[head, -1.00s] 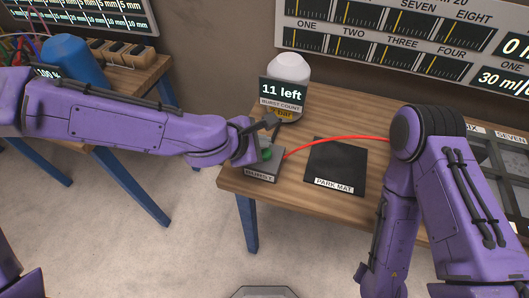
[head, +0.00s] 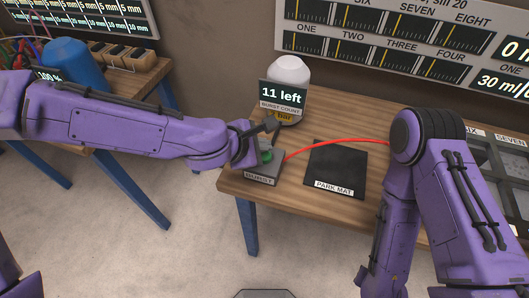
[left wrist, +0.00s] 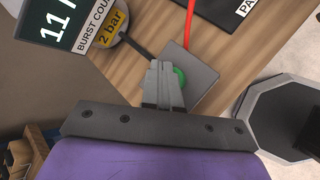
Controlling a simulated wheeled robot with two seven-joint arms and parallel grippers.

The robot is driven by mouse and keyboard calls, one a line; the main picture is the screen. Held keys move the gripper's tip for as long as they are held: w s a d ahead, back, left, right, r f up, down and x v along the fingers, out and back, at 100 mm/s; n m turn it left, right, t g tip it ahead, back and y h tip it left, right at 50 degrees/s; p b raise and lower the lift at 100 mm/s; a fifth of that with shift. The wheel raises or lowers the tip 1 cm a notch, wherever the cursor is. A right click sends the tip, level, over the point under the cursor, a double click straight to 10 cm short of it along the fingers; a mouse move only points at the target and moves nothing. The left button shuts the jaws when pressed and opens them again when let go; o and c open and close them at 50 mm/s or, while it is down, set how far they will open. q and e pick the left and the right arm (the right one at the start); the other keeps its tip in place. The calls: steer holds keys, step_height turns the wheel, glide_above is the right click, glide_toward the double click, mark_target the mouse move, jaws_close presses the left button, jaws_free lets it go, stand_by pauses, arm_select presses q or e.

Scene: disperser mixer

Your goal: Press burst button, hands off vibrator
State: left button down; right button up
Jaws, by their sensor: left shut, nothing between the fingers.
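The burst button is a green cap (head: 266,156) on a grey box labelled BURST (head: 262,174) at the table's left front corner. My left gripper (head: 268,146) is shut and empty, its fingertips at the green cap. In the left wrist view the shut fingers (left wrist: 165,84) overlap the green cap (left wrist: 180,77), hiding part of it; I cannot tell whether they touch or press it. A sign (head: 283,94) reads 11 left, burst count. My right arm is at the right, its gripper out of view. I cannot identify the vibrator.
A white-topped vessel (head: 289,70) stands behind the sign, with a 2 bar tag (left wrist: 110,29). A red hose (head: 335,139) runs from near the box across the table. Compartments (head: 508,155) are at the right.

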arm_select(q)
steer(key=shift+f, duration=0.15)
stand_by(0.7)
steer(key=shift+f, duration=0.3)
steer(key=shift+f+b, duration=0.55)
steer(key=shift+b, duration=0.1)
stand_by(0.4)
stand_by(0.4)
steer(key=shift+r+p, duration=1)
steer(key=shift+p, duration=0.05)
step_height(320, 180, up, 5)
steer(key=p, duration=0.5)
steer(key=shift+r, duration=0.1)
